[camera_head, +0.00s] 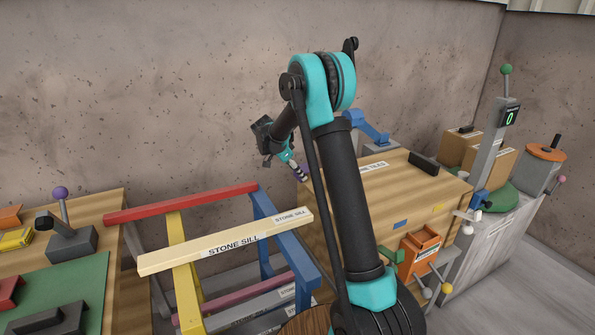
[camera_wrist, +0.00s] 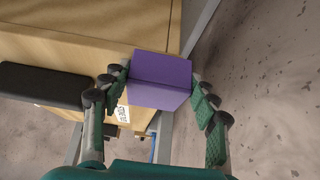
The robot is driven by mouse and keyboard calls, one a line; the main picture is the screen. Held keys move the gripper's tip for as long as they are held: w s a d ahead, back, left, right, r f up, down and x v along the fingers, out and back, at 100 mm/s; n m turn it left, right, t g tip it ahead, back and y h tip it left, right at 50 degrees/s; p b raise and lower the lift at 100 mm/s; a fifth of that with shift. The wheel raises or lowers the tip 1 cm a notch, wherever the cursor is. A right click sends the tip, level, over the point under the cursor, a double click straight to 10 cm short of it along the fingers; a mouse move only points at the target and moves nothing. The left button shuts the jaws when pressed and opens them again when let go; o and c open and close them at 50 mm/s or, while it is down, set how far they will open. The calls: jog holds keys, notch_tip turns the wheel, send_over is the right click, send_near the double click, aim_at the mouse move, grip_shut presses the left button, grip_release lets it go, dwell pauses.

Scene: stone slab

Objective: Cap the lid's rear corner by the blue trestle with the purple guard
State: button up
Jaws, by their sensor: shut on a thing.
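The purple guard (camera_wrist: 160,80) is a block-like piece held between the two fingers of my gripper (camera_wrist: 160,98) in the wrist view. My gripper is shut on it, and it overlaps the edge of the wooden crate's lid (camera_wrist: 90,22); I cannot tell whether they touch. In the head view my gripper (camera_head: 299,173) points down near the rear left of the wooden lid (camera_head: 400,180), and my arm hides part of that area. The blue trestle (camera_head: 284,238) stands left of the crate.
A pale stone sill (camera_head: 185,252) lies across the trestles, in front of a red bar (camera_head: 180,203). A black handle (camera_head: 424,163) sits on the lid. A blue clamp-like part (camera_head: 370,128) stands behind it. The left bench (camera_head: 85,208) carries tools. The wall is close behind.

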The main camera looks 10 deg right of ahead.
jog(key=shift+f, duration=0.25)
jog(key=o, duration=1.1)
